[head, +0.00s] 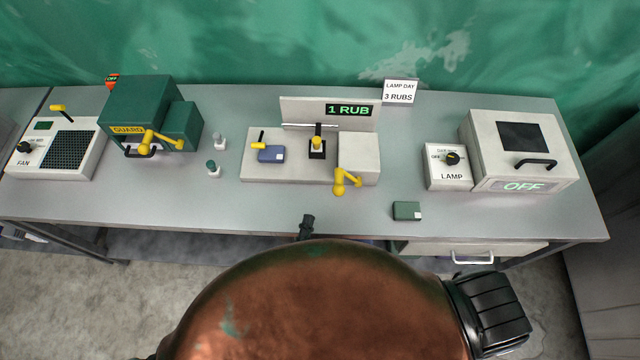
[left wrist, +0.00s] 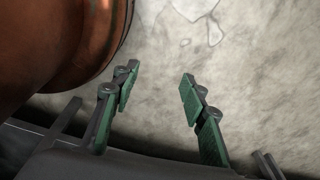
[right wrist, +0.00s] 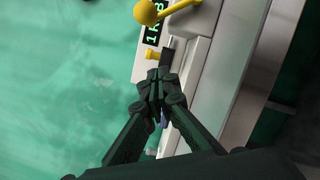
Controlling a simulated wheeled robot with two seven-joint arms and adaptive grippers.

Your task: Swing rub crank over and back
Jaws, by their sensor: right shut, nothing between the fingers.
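The rub machine (head: 262,174) stands at mid-table, its display (head: 349,110) reading 1 RUB. Its yellow crank (head: 345,182) is at the machine's front right; its yellow knob and arm also show in the right wrist view (right wrist: 146,12). A yellow-topped black rubbing part (head: 317,147) stands mid-machine, with a blue block (head: 271,154) to its left. My right gripper (head: 307,220) is near the table's front edge, left of the crank and apart from it. In the right wrist view its fingers (right wrist: 158,78) are shut and empty. My left gripper (left wrist: 158,88) is open and empty over floor.
A green GUARD machine (head: 140,105) and a fan box (head: 82,123) stand left, with two small bottles (head: 216,155) beside them. A green block (head: 407,211) lies front right of the machine. Front-centre table is clear.

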